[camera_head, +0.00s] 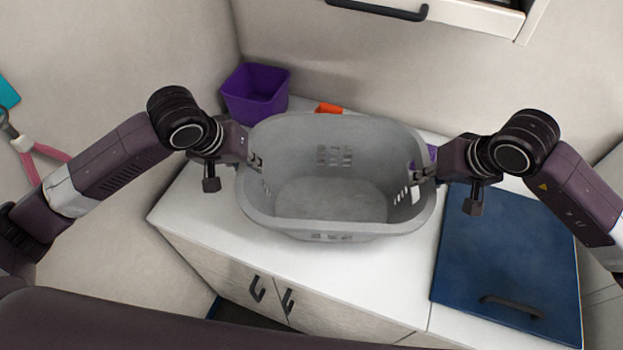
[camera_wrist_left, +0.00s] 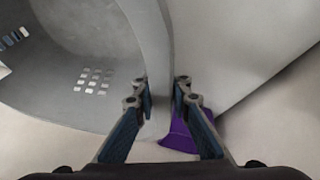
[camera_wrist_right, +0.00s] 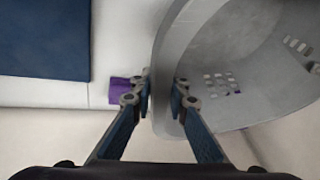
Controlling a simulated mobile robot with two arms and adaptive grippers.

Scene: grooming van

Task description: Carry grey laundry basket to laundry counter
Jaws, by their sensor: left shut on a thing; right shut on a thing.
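The grey laundry basket (camera_head: 335,228) is upright and looks empty, over the white laundry counter (camera_head: 200,215). I cannot tell whether its base touches the counter top. My left gripper (camera_head: 252,160) is shut on the basket's left rim; the left wrist view shows the basket wall (camera_wrist_left: 157,60) between its fingers (camera_wrist_left: 163,100). My right gripper (camera_head: 425,173) is shut on the right rim; the right wrist view shows the basket wall (camera_wrist_right: 172,50) between its fingers (camera_wrist_right: 162,98). The basket hides part of the counter behind and below it.
A purple bin (camera_head: 255,95) stands at the counter's back left. An orange item (camera_head: 328,108) and another purple item (camera_head: 432,153) are partly hidden behind the basket. A blue panel with a dark handle (camera_head: 508,260) lies at right. A cabinet with a black handle (camera_head: 380,10) hangs above.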

